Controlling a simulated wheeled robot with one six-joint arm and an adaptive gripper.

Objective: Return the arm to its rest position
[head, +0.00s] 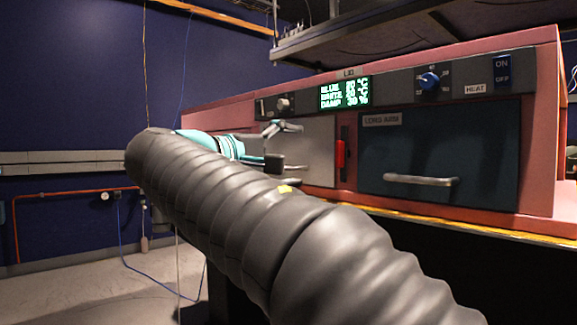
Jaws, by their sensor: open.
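My arm (250,225), in a ribbed dark grey sleeve, runs from the lower right up to the left across the head view. It bends at the upper left, and a teal wrist part (228,146) shows behind the bend. My gripper (290,148) points right, with its two fingers apart, one above the other, and nothing visible between them. It is in front of the pale panel left of the red handle; I cannot tell its distance from the panel. Part of the wrist is hidden behind the sleeve.
A pink cabinet (538,150) fills the right side, with a lit display (344,93), a blue knob (429,81), a red handle (340,160) and a dark door with a metal handle (421,180). A metal shelf (400,35) hangs above. Open floor (70,295) lies at the left.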

